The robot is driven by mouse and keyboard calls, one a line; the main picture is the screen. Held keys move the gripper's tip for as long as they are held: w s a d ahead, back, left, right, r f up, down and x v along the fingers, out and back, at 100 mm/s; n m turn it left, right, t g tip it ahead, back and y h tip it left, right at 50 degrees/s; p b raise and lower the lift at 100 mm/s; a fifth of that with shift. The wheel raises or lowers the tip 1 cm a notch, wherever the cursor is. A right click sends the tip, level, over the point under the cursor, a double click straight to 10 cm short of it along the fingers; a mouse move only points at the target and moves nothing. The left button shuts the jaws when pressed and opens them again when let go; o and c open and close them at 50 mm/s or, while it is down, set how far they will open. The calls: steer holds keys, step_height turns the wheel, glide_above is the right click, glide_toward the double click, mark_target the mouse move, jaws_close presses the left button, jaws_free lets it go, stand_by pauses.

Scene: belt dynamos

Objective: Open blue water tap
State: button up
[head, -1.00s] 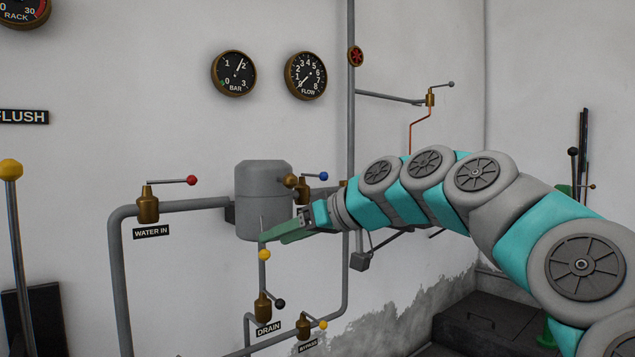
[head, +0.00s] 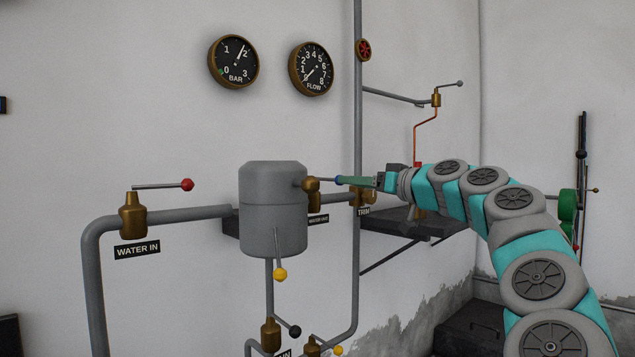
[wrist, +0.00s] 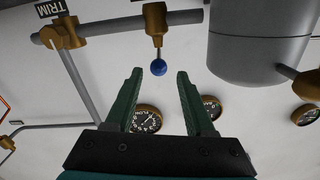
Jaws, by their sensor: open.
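The blue-tipped tap has a brass body (head: 312,190) just right of the grey tank, above a small, partly hidden label. Its lever points right. My gripper (head: 342,180) is at the lever's end, with green fingers that largely cover the blue knob in the head view. In the wrist view the blue knob (wrist: 158,67) hangs from the brass valve (wrist: 155,20), between the tips of my open gripper (wrist: 159,75), with a gap on both sides. The fingers hold nothing.
The grey tank (head: 272,215) stands close left of my gripper, with a yellow-knobbed lever (head: 280,274) on its front. A red-knobbed WATER IN tap (head: 133,215) is further left. A TRIM valve and a dark shelf (head: 405,222) lie to the right.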

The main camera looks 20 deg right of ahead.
mark_target(332, 180)
steer(key=shift+p+x, duration=0.5)
steer(key=shift+x, duration=3.5)
steer(key=shift+c, duration=0.3)
jaws_close()
